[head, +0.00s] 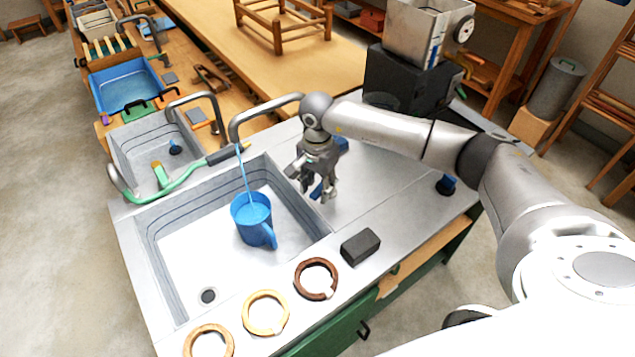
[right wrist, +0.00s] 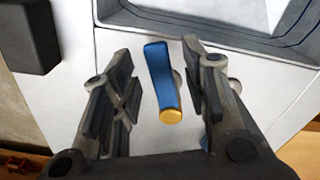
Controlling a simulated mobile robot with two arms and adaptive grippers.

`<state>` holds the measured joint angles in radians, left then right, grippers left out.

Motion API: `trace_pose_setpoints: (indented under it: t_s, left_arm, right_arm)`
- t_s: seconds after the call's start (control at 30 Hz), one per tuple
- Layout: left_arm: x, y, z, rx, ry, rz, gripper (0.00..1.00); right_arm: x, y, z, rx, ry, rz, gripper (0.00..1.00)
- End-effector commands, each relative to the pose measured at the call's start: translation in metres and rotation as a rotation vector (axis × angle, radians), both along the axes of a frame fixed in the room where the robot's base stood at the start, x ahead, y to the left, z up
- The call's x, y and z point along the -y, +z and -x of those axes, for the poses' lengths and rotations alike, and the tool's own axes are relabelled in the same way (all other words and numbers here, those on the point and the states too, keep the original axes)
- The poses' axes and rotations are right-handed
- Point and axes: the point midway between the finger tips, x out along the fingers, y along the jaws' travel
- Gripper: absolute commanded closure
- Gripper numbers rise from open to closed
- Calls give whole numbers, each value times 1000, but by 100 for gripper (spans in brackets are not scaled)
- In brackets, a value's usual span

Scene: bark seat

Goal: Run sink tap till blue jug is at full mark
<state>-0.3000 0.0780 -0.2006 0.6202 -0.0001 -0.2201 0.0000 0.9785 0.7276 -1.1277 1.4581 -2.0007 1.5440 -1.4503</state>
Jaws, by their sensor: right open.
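The blue jug (head: 255,226) stands upright in the large sink basin (head: 168,238), its handle toward the lower right. A thin blue stream of water (head: 243,170) falls from the curved tap spout (head: 262,108) into the jug. The water level and full mark cannot be made out. My right gripper (head: 318,190) is over the counter, right of the basin. Its fingers (right wrist: 157,55) are open on either side of a blue tap lever with a yellow end (right wrist: 161,85); I see gaps on both sides. The lever is partly hidden in the head view. My left gripper is not in view.
A second basin (head: 145,148) with a green hose (head: 165,200) lies at the left. A dark block (head: 360,246) and several rings, one dark brown (head: 316,279), lie along the front edge. A black box (head: 405,85) stands behind my right arm. The counter right of the gripper is mostly clear.

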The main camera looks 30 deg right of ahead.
Motion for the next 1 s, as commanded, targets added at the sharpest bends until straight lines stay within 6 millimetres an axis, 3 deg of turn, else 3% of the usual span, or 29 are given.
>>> trace_pose_setpoints:
  t_s: [0.27, 0.57, 0.83, 1.0]
  left_arm:
    - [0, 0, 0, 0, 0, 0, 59]
    - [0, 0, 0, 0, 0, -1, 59]
    - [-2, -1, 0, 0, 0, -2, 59]
    - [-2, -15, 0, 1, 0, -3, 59]
  right_arm:
    - [0, -2, 0, 0, 0, 0, 60]
    - [0, -1, 0, 0, 0, 0, 99]
    - [0, -2, 0, 0, -3, 0, 100]
    - [-3, -6, -5, 2, -82, -1, 100]
